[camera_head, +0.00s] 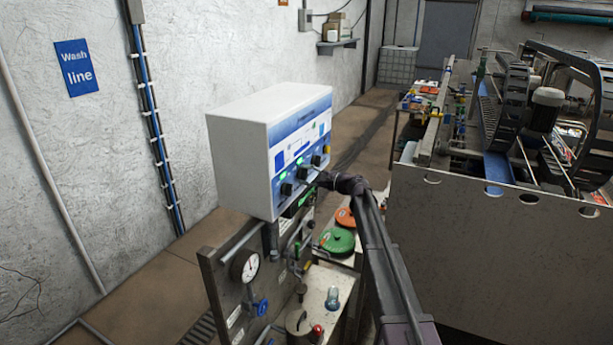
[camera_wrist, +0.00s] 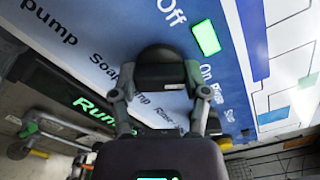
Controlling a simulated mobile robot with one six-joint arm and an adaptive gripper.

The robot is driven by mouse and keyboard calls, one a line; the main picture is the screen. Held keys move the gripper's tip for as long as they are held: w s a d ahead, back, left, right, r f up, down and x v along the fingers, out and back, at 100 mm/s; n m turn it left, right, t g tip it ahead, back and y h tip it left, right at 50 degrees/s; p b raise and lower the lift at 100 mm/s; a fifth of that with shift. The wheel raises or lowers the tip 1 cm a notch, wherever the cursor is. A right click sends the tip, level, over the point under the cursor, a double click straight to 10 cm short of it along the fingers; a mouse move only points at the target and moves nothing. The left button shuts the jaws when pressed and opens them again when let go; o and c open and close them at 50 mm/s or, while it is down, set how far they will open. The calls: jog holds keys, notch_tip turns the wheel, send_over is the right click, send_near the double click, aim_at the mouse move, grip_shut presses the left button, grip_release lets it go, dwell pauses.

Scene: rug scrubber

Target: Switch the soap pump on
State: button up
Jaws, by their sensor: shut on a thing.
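The soap pump knob (camera_wrist: 160,68) is a black rotary knob on the blue and white control panel, with the partly covered label "Soap pump" (camera_wrist: 128,78) beside it. "Off" (camera_wrist: 172,12) and "On" (camera_wrist: 206,71) are printed around it, and a lit green lamp (camera_wrist: 205,38) sits between them. My gripper (camera_wrist: 160,92) is shut on this knob, one finger on each side, in the wrist view. The knob's pointer is hidden. In the head view my gripper (camera_head: 322,180) reaches the lower right of the control box (camera_head: 240,155), and the held knob cannot be made out clearly.
A green "Running" display (camera_wrist: 95,108) sits below the knob row. Other black knobs (camera_head: 287,189) are close by. Under the box stand a gauge (camera_head: 245,265), a blue valve (camera_head: 261,306) and pipes. A large machine (camera_head: 470,240) stands to the right.

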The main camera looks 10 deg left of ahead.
jog(key=o, duration=1.2)
jog(key=shift+a, duration=0.1)
jog(key=shift+c, duration=0.2)
jog(key=v, duration=1.2)
jog(key=v, duration=0.9)
